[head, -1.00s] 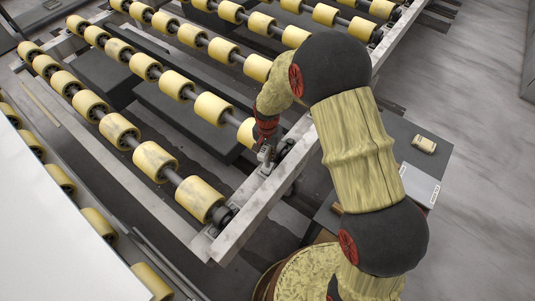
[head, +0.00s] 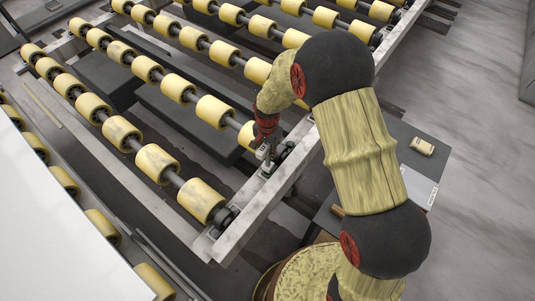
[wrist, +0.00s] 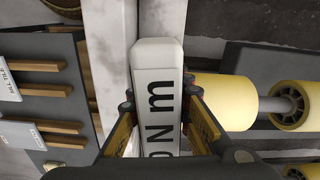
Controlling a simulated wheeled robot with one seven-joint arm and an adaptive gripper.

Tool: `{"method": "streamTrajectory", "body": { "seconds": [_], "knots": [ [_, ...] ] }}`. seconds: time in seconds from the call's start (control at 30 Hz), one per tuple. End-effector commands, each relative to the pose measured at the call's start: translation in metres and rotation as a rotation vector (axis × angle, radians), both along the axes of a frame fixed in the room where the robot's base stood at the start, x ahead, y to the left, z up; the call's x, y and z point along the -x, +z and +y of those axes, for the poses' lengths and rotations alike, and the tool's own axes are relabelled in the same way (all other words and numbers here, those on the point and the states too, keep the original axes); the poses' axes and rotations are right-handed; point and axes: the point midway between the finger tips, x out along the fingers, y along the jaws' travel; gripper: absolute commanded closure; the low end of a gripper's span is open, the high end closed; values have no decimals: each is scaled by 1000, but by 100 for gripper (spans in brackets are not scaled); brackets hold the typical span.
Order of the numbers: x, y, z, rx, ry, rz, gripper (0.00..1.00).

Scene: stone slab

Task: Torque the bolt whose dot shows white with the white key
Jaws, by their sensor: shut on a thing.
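The white key (wrist: 158,75), a pale block with dark "N m" lettering, lies between the two fingers of my gripper (wrist: 158,104) in the wrist view. My gripper is shut on it. In the head view my gripper (head: 265,148) is low over the near end rail of the roller frame, with the key's small pale body (head: 266,170) at the rail. A small green patch shows there. No bolt or white dot can be made out; the key and gripper cover that spot. I cannot tell whether the key touches a bolt.
The pale rail (head: 248,210) runs under my gripper, with yellow rollers (head: 203,201) close to its left. A dark side table (head: 400,133) at the right carries a small yellowish device (head: 422,146) and a white sheet (head: 419,188). Wooden strips (wrist: 35,91) show left in the wrist view.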

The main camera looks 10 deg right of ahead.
Motion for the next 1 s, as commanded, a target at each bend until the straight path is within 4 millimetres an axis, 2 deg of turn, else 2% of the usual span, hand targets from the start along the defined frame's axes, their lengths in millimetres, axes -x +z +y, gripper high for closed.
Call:
{"method": "streamTrajectory", "body": {
  "seconds": [0.1, 0.53, 1.0],
  "knots": [
    [0, 6, 0, 0, 0, -1, 100],
    [0, 9, 0, 0, 0, -1, 100],
    [-1, 42, 0, 0, 0, -1, 100]
  ]
}}
